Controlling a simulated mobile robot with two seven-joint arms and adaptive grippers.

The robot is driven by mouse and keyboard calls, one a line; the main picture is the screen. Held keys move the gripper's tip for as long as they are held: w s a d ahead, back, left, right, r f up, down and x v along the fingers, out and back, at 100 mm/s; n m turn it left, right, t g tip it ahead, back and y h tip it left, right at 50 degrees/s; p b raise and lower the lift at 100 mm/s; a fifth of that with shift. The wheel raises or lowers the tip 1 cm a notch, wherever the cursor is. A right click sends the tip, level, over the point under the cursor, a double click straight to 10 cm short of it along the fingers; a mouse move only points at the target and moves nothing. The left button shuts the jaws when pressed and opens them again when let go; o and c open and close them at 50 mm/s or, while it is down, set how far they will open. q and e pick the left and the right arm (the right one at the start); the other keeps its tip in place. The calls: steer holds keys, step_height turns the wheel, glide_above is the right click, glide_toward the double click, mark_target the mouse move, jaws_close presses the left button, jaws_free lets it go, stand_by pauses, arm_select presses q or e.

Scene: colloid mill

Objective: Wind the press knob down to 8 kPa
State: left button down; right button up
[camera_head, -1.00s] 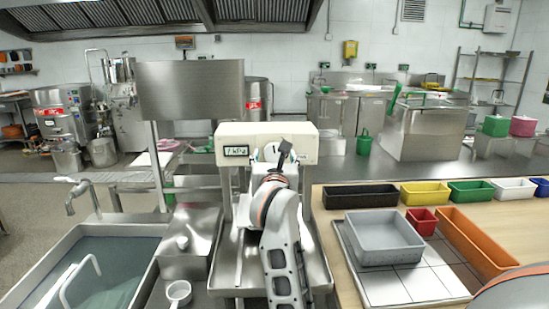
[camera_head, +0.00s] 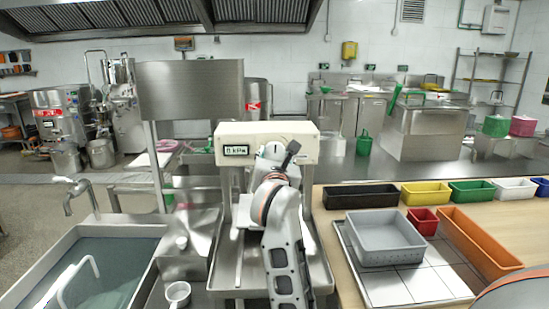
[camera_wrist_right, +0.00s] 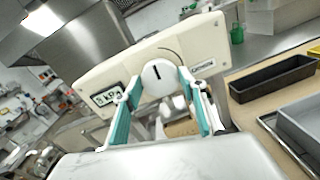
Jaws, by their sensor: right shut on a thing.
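The cream press housing (camera_head: 306,144) stands above a steel tray in the middle of the head view. Its small display (camera_head: 236,150) shows a single digit before "kPa"; it looks like 8, but the print is small. The round white press knob (camera_wrist_right: 158,75) has a black mark, nearly upright in the wrist view. My right gripper (camera_wrist_right: 159,80) has its teal fingers on either side of the knob and is shut on it. My left gripper is not in view.
A water-filled sink (camera_head: 100,265) is at the left. A steel panel (camera_head: 190,90) on a post rises at the left of the press. On the wooden counter at the right are a grey bin (camera_head: 384,240), a black tray (camera_head: 360,196) and several coloured bins.

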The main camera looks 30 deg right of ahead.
steer(key=o, duration=1.1)
steer(key=shift+c, duration=0.2)
steer(key=shift+o, duration=0.3)
steer(key=v, duration=0.7)
steer(key=shift+s+a, duration=0.15)
steer(key=shift+s, duration=0.1)
